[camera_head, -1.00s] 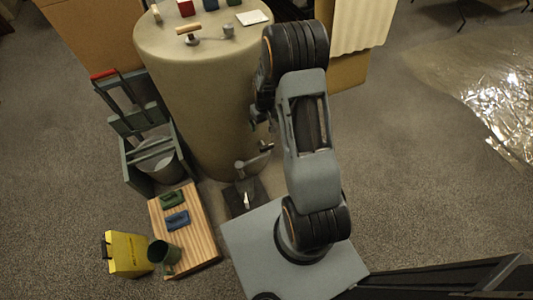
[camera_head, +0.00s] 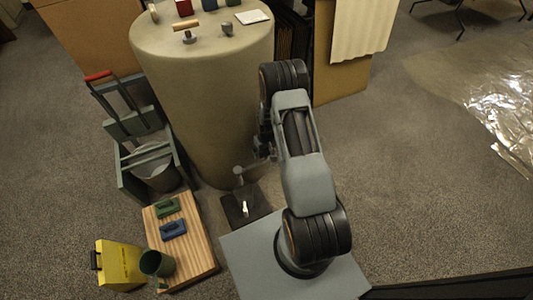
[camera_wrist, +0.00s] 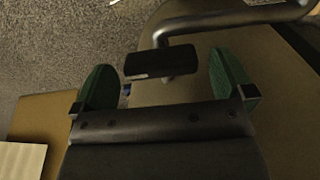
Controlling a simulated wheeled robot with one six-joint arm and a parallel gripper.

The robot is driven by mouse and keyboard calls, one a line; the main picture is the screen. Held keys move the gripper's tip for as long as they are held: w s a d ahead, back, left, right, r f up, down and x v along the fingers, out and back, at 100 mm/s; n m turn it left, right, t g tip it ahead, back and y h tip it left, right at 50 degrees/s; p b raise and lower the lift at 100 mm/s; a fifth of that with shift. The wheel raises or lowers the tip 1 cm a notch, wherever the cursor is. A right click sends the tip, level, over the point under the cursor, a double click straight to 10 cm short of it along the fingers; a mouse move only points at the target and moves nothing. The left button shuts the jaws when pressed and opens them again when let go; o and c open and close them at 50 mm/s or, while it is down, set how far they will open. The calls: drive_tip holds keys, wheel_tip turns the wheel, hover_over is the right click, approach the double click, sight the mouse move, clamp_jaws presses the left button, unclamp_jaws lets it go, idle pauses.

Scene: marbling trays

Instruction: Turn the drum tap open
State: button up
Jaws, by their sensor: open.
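The drum (camera_head: 190,95) is a tall beige cylinder standing left of my arm in the head view. It also fills much of the right of the wrist view (camera_wrist: 190,98). The tap shows in the wrist view as a dark, blunt handle (camera_wrist: 160,62) with a curved grey metal pipe (camera_wrist: 235,20) behind it. My gripper (camera_wrist: 160,66) is open, one green finger on each side of the dark handle, with visible gaps on both sides. Whether the handle lies at fingertip depth is unclear. In the head view my wrist is beside the drum's lower right side, and the tap is mostly hidden there.
A black plate (camera_head: 258,208) with a small grey fitting lies at the drum's foot.

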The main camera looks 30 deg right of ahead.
drive_tip(key=shift+f, duration=0.65)
drive_tip(key=c, duration=0.9)
